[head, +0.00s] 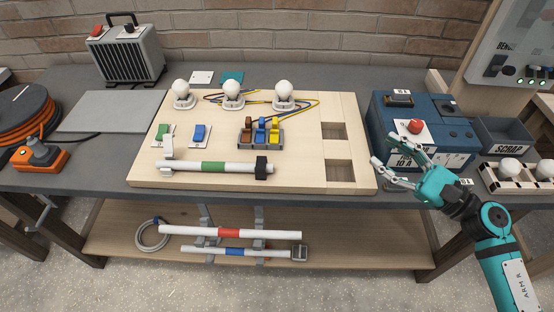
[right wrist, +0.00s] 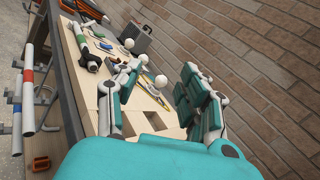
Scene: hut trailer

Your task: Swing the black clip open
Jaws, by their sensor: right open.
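The black clip (head: 262,168) sits around the right end of a white tube with a green band (head: 215,167), at the front of the wooden board (head: 300,177). It looks closed around the tube. A white clip (head: 167,148) at the tube's left end stands up. My right gripper (head: 383,149) is open and empty, to the right of the black clip and apart from it, over the board's right edge. In the right wrist view the black clip (right wrist: 92,64) shows to the left of my open fingers (right wrist: 162,72). My left gripper is not in view.
The board holds three bulbs (head: 232,90), wires, coloured levers (head: 261,132) and two square recesses (head: 338,173). A blue box with a red button (head: 415,126) stands near my right gripper. A shelf below carries tubes with red (head: 229,232) and blue bands. The board between clip and recesses is clear.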

